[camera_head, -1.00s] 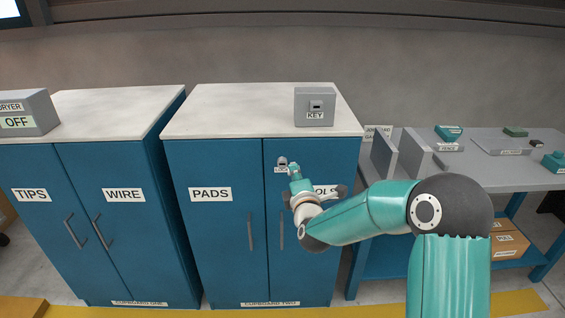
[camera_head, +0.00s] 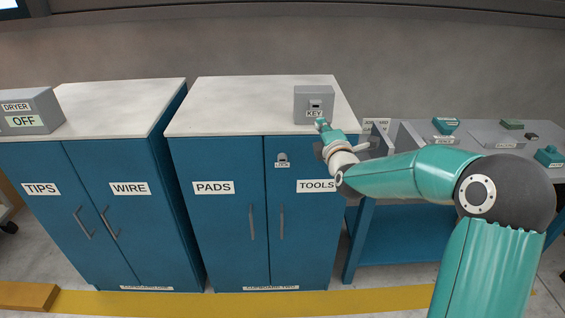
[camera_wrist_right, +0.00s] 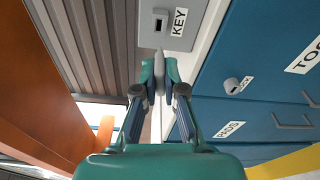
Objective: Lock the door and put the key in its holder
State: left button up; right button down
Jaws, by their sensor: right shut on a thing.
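My right gripper (camera_head: 321,126) is in front of the grey KEY holder (camera_head: 314,104) on top of cupboard two. In the right wrist view the gripper (camera_wrist_right: 159,78) is shut on a slim grey key (camera_wrist_right: 159,62), whose tip points at the holder (camera_wrist_right: 168,22). The holder's dark slot shows clear, and the key seems outside it. The lock (camera_head: 282,158) is a small grey cylinder on the TOOLS door (camera_head: 308,220); nothing is in it. The door looks flush with the PADS door. Whether the bolt is thrown cannot be told. My left gripper is out of view.
The white cupboard top (camera_head: 240,105) is bare left of the holder. Cupboard one (camera_head: 100,215), with a DRYER box (camera_head: 30,112), stands to the left. A grey bench (camera_head: 490,150) with small parts and upright panels is at the right, behind my right arm.

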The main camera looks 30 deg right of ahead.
jog(key=shift+w, duration=0.1)
jog(key=shift+w+d+f+m+b, duration=0.1)
jog(key=shift+w+d+m+b, duration=0.15)
jog(key=shift+w+d, duration=0.3)
jog(key=shift+w+d+m+b, duration=0.15)
jog(key=shift+w+d+m, duration=0.15)
jog(key=shift+w, duration=0.4)
jog(key=shift+w+d+m, duration=0.2)
jog(key=shift+w+d, duration=0.15)
jog(key=shift+w, duration=0.25)
jog(key=shift+w+d+m, duration=0.15)
jog(key=shift+w+d, duration=0.2)
jog(key=shift+w, duration=0.2)
jog(key=shift+b, duration=0.8)
jog(key=shift+w, duration=0.15)
dwell(0.5)
jog(key=shift+w+d, duration=0.25)
jog(key=shift+p+x, duration=0.45)
jog(key=shift+x, duration=0.65)
jog(key=c, duration=1.2)
grip_release()
jog(key=shift+d, duration=0.15)
